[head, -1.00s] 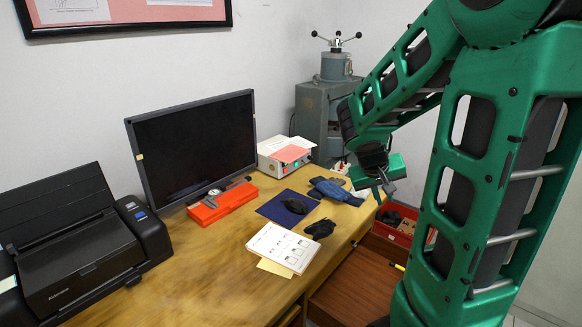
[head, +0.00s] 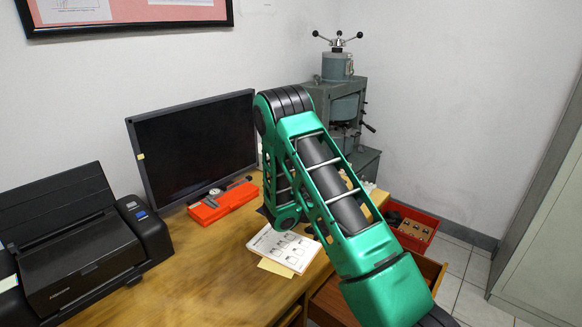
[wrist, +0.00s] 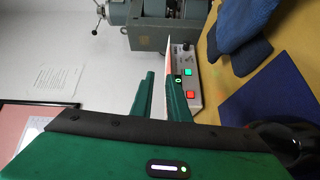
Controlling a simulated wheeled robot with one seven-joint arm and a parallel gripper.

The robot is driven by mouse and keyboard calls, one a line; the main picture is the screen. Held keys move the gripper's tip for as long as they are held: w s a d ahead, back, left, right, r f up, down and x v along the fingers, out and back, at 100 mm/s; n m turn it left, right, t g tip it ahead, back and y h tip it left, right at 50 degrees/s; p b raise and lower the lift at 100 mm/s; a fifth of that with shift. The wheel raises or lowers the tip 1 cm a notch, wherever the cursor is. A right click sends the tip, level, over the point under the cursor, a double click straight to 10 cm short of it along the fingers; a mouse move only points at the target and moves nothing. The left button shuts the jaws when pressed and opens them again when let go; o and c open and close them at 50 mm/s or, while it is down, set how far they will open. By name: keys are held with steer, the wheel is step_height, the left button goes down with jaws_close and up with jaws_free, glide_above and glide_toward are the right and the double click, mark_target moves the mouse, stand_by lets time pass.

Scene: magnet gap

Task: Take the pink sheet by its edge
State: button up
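The pink sheet (wrist: 168,62) shows in the wrist view as a thin white and pink sliver, almost edge-on. It lies along the top of the white instrument box (wrist: 194,100), which has lit buttons on its front. My gripper (wrist: 160,80) is open, with its two green fingers apart and pointing toward the sheet. The sheet's near end lines up with the right finger's tip, which partly covers it. I cannot tell whether they touch or whether the sheet enters the gap. In the head view my arm hides the sheet, most of the box and the gripper.
Blue gloves (wrist: 248,30) and a blue mat (wrist: 250,92) lie right of the box in the wrist view. The grey machine (head: 338,95) stands behind. The monitor (head: 195,142), orange case (head: 222,202) and printed booklet (head: 284,249) are on the desk near my arm.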

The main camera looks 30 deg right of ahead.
steer(key=w+a+f+n+t+y, duration=0.1)
steer(key=w+a+f+n+y, duration=0.1)
steer(key=a+f+n, duration=0.15)
steer(key=x, duration=0.9)
steer(key=shift+w+r+m, duration=0.3)
steer(key=shift+w+m, duration=0.05)
steer(key=shift+w, duration=0.1)
jaws_close()
step_height(320, 180, up, 3)
steer(key=shift+f, duration=0.25)
steer(key=shift+a, duration=0.1)
